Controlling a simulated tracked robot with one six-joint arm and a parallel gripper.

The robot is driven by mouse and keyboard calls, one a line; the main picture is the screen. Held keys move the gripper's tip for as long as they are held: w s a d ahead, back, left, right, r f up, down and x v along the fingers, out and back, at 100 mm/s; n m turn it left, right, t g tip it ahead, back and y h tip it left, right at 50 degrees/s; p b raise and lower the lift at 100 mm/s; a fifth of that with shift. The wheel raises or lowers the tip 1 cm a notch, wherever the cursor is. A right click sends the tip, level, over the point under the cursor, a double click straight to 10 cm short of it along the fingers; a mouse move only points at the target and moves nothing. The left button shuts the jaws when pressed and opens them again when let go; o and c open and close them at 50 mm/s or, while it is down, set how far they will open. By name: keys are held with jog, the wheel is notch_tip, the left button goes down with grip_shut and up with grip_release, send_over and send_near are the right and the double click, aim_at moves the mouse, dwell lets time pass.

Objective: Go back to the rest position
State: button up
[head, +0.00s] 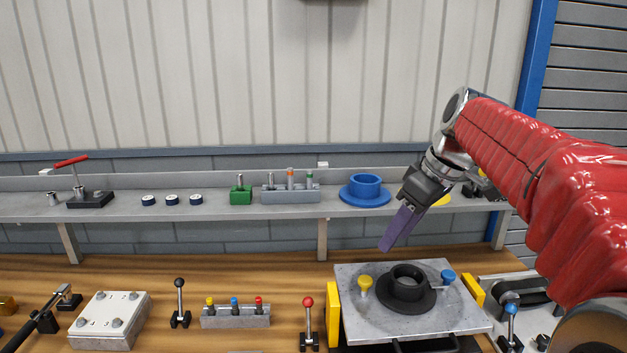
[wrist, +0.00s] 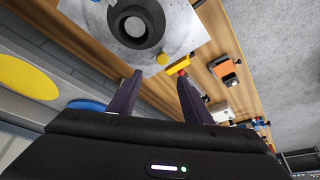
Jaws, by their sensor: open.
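A black flanged ring (head: 407,290) sits on the plate, between a yellow knob (head: 366,284) and a blue knob (head: 448,275). The ring also shows at the top of the wrist view (wrist: 157,22). My gripper is apart from the ring and plate.
A grey shelf (head: 221,210) behind the bench holds a blue flanged ring (head: 365,190), a green block (head: 240,195) and a grey pin holder (head: 291,194). A red-knobbed lever (head: 308,322) stands left of the plate. A grey box (head: 109,321) lies far left.

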jog(key=s+f+m+h, duration=0.2)
jog(key=s+f+m, duration=0.4)
jog(key=f+m, duration=0.15)
jog(key=s+a+f+t, duration=0.1)
jog(key=s+a+f, duration=0.1)
jog(key=s, duration=0.6)
jog(key=s+a+f+t+h, duration=0.1)
jog(key=s+a+f, duration=0.1)
jog(key=s+f, duration=0.3)
jog(key=s, duration=0.3)
jog(key=shift+s+a+m, duration=0.25)
jog(key=shift+s+m, duration=0.1)
jog(key=shift+s, duration=0.05)
